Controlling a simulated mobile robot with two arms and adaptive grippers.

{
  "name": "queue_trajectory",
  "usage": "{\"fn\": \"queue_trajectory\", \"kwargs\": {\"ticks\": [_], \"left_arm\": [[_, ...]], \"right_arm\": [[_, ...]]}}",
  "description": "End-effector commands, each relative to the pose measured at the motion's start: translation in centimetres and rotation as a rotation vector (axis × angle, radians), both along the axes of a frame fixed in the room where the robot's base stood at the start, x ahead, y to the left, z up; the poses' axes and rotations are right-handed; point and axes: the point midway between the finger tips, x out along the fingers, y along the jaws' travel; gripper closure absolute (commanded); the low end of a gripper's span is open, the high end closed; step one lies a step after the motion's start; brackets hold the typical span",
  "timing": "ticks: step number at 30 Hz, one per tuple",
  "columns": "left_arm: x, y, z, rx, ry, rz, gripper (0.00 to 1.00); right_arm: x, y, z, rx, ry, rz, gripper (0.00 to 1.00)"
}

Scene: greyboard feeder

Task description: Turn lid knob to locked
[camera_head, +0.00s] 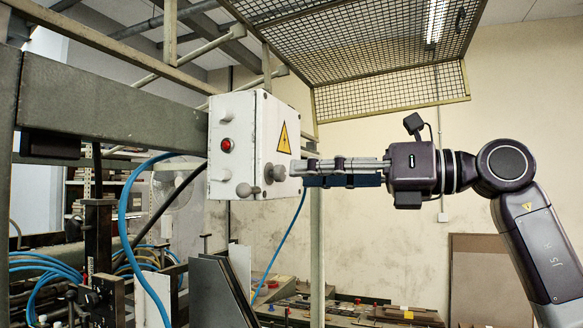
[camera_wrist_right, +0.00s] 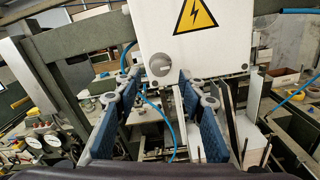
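A white electrical box (camera_head: 237,150) hangs on the green beam, with a yellow warning triangle (camera_head: 284,138) on its right-hand face. The grey round lid knob (camera_head: 278,173) sits low on that face. In the right wrist view the knob (camera_wrist_right: 159,65) shows near the box's lower edge, with a lighter bar across it; I cannot tell its lock state. My right gripper (camera_head: 302,170) points left at the knob, its tips close to it. In the wrist view its blue-padded fingers (camera_wrist_right: 160,82) are wide apart with nothing between them, the knob just beyond and slightly above the gap. My left gripper is out of view.
Blue hoses (camera_head: 123,205) loop at the left. Grey boards (camera_head: 215,293) stand below the box. A mesh guard (camera_head: 365,45) hangs overhead. The wall side behind my right arm is open.

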Motion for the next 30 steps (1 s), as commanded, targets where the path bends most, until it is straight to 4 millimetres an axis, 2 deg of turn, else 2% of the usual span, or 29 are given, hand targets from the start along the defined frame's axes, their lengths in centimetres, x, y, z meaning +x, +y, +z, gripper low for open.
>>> {"fn": "queue_trajectory", "kwargs": {"ticks": [3, 7, 18, 28, 30], "left_arm": [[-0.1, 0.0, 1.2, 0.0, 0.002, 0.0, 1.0], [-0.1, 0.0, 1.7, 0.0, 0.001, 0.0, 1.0], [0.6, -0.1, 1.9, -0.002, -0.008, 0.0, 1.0], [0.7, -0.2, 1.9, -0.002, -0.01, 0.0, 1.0], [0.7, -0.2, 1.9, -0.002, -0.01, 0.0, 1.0]], "right_arm": [[0.7, 1.9, 0.3, 0.001, 0.002, 0.004, 0.63], [1.3, 3.1, 0.2, 0.002, 0.002, 0.003, 0.63], [1.6, 3.7, 0.0, 0.002, 0.001, 0.001, 0.63], [1.6, 3.7, 0.0, 0.003, 0.001, 0.0, 0.99], [1.6, 3.7, 0.0, 0.003, 0.001, 0.0, 1.0]]}}
